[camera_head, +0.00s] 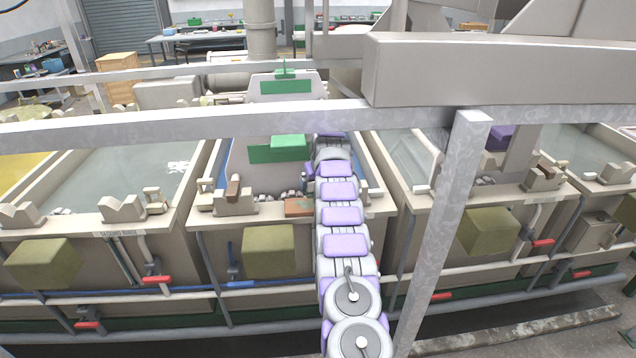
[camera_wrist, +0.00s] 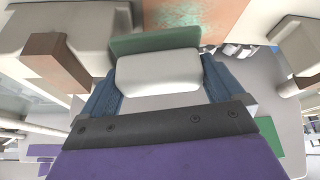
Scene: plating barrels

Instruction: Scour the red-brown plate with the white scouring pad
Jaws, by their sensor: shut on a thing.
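The red-brown plate (camera_head: 299,208) lies at the near rim of the middle tank in the head view, its right part hidden by my arm. In the wrist view the plate (camera_wrist: 225,18) shows at the top, with pale green patches. My gripper (camera_wrist: 158,80) has blue fingers shut on the white scouring pad (camera_wrist: 158,72). A green slab (camera_wrist: 140,43) sits against the pad's far side, between it and the plate. I cannot tell whether the pad or slab touches the plate. In the head view my gripper is not clearly visible behind my arm.
A brown block (camera_wrist: 55,62) stands left of my gripper; it also shows in the head view (camera_head: 233,188) on a tank-rim support. A barrel with green panels (camera_head: 275,150) is behind the plate. A grey rail (camera_head: 190,122) and post (camera_head: 445,225) cross the view.

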